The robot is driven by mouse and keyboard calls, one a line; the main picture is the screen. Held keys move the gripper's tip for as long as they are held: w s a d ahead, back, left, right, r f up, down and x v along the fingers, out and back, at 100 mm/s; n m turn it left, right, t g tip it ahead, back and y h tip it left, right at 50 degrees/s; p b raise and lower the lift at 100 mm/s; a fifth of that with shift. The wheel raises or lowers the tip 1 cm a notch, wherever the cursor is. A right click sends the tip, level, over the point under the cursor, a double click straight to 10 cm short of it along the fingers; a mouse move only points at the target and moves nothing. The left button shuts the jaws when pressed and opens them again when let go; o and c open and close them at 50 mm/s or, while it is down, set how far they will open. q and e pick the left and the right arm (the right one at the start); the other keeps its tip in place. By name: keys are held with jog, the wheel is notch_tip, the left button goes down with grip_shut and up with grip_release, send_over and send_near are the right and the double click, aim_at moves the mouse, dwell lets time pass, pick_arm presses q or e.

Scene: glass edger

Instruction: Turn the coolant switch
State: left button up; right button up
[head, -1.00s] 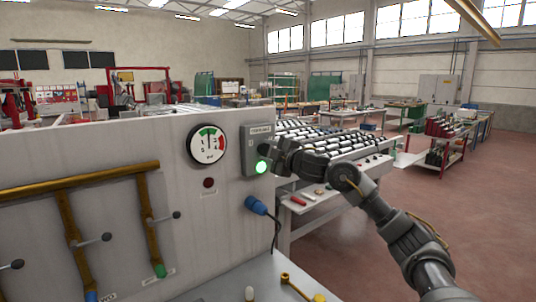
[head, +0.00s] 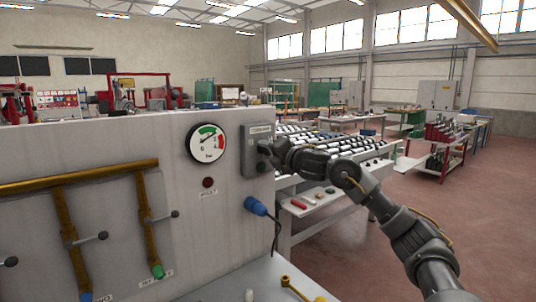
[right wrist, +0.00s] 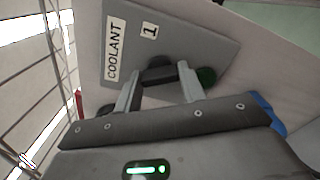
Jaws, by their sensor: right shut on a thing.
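The grey coolant switch box (head: 251,140) is on the right end of the pale panel. In the right wrist view its plate (right wrist: 190,35) carries a COOLANT label (right wrist: 116,50) and a "1" mark (right wrist: 149,30). My right gripper (head: 264,150) is at the box. In the right wrist view its two fingers (right wrist: 160,88) are shut on the black switch knob (right wrist: 157,70), which they partly hide. A round green lamp (right wrist: 206,77) beside the knob is dark. My left gripper is not in view.
A round pressure gauge (head: 207,143) and a dark red lamp (head: 208,182) are left of the box. A blue plug (head: 255,205) with a cable sticks out below. Brass pipes (head: 80,178) with lever valves run along the left. A roller table (head: 325,140) stands behind my right arm.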

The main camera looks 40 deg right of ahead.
jog(key=shift+n, duration=0.9)
jog(key=o, duration=1)
jog(key=shift+s+b, duration=0.1)
jog(key=shift+b, duration=0.2)
